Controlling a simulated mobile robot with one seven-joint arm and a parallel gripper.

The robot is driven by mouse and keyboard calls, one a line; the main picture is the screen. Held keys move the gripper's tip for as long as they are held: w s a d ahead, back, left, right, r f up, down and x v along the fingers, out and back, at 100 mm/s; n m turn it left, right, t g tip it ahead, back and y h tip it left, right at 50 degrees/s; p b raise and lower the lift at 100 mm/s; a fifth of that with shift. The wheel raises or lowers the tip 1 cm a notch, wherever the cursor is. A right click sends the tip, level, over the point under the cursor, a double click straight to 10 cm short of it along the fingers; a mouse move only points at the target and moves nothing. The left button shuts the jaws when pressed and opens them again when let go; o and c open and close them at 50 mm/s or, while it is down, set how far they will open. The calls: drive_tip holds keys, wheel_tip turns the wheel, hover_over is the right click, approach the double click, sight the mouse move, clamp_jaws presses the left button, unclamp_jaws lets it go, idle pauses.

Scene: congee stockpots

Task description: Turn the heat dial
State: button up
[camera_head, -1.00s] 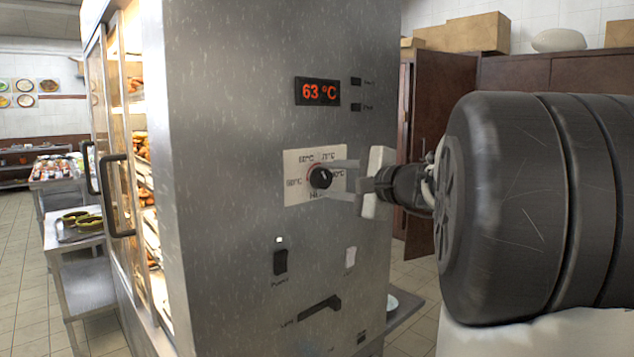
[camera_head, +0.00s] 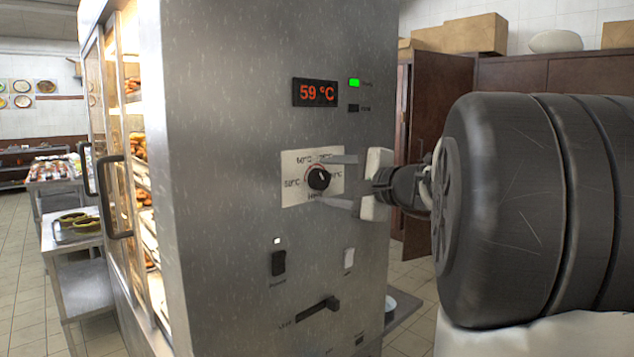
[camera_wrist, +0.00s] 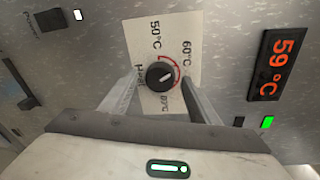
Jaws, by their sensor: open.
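The black round heat dial (camera_head: 319,179) sits on a white label plate (camera_head: 296,194) with temperature marks, on the side of a steel cabinet. Its pale pointer line points to the upper left in the head view. The dial also shows in the wrist view (camera_wrist: 160,76). My gripper (camera_head: 342,181) is open, with one finger above and one below the dial's right side. In the wrist view its fingers stand apart on either side of the dial, with gaps, not closed on it. The red display (camera_head: 315,93) reads 59 °C, and a green lamp (camera_head: 354,83) beside it is lit.
Below the dial are a black power switch (camera_head: 278,263), a pale switch (camera_head: 348,260) and a lever in a slot (camera_head: 318,311). The cabinet's glass door with a handle (camera_head: 115,197) is on the left. A steel table (camera_head: 70,240) stands farther left.

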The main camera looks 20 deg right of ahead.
drive_tip(key=p+v, duration=0.2)
drive_tip(key=v, duration=1.5)
drive_tip(key=shift+s, duration=0.15)
